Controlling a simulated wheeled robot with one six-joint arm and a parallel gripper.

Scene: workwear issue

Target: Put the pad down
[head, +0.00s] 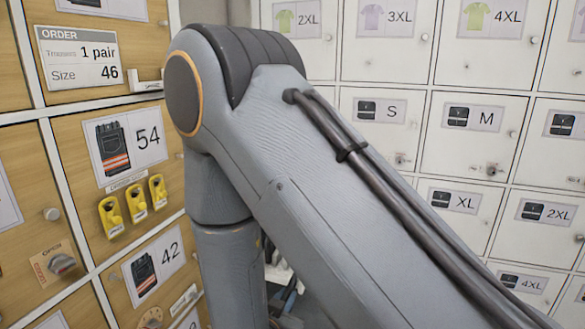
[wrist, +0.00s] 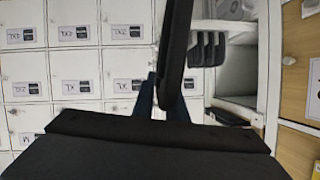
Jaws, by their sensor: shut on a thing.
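In the wrist view a dark pad (wrist: 177,45) stands edge-on, a narrow black shape running up to the top edge of the picture. My gripper (wrist: 165,100), with dark blue fingers, is shut on its lower end. The pad's far end is out of the picture. It hangs in front of white locker doors, beside an open white compartment (wrist: 232,78). I cannot tell whether it touches anything else. In the head view my own arm hides the pad and most of the gripper.
Several dark padded items (wrist: 207,48) show in the open bay in the wrist view, with another dark item (wrist: 228,116) lower down. White locker doors (head: 470,130) fill the head view's right.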

